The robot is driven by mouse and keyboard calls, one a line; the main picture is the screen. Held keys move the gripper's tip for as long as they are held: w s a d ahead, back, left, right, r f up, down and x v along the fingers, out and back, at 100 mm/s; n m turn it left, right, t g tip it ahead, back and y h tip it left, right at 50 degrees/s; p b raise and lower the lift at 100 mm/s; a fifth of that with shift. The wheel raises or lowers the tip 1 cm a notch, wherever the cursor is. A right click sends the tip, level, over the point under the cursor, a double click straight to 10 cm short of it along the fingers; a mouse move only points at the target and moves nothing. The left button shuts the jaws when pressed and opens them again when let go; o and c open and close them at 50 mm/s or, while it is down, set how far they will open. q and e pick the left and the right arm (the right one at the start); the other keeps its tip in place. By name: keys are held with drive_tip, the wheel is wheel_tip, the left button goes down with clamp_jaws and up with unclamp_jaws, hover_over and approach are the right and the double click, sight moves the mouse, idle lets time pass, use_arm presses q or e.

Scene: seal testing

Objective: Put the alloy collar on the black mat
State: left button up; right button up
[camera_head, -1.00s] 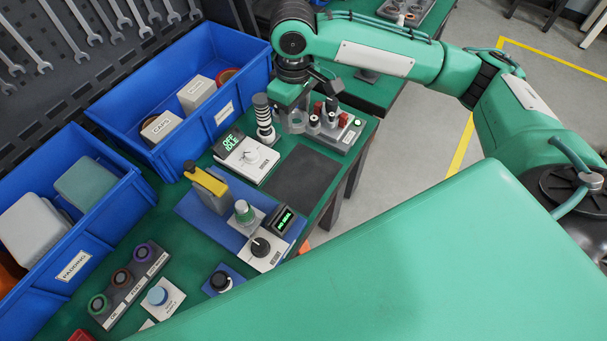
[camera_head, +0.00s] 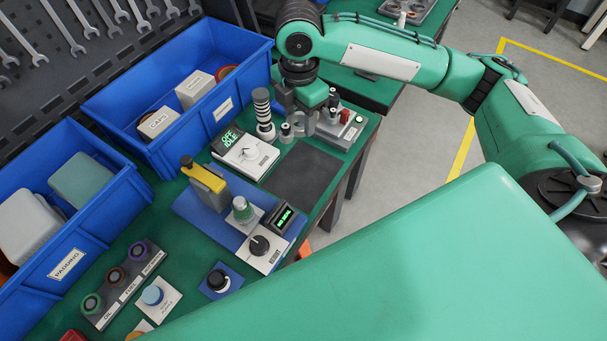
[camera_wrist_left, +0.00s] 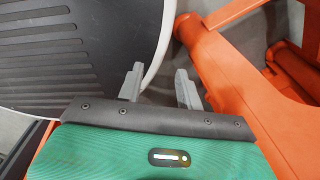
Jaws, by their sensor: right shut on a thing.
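The black mat (camera_head: 302,176) lies flat and bare near the table's right edge in the head view. My right gripper (camera_head: 297,124) is beyond the mat's far edge, beside the grey fixture block. It is shut on a small grey metal piece (camera_head: 286,131), seemingly the alloy collar, partly hidden by the fingers. I cannot tell how high it is above the table. My left gripper (camera_wrist_left: 160,82) is open and empty in the left wrist view, away from the table things.
The grey fixture block (camera_head: 343,130) with posts and a red part stands right of the right gripper. A ringed column (camera_head: 263,115) and a meter reading OFF IDLE (camera_head: 245,153) stand left. Blue bins (camera_head: 185,130) line the back. A blue plate (camera_head: 205,205) holds devices nearer.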

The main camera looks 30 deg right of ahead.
drive_tip(key=n, duration=0.4)
drive_tip(key=n+b, duration=0.2)
drive_tip(key=n, duration=1.1)
hover_over(304, 186)
wheel_tip(304, 186, down, 17)
drive_tip(key=shift+f, duration=2.55)
drive_tip(key=shift+f, duration=0.1)
drive_tip(key=o, duration=0.9)
drive_tip(key=shift+o, duration=0.2)
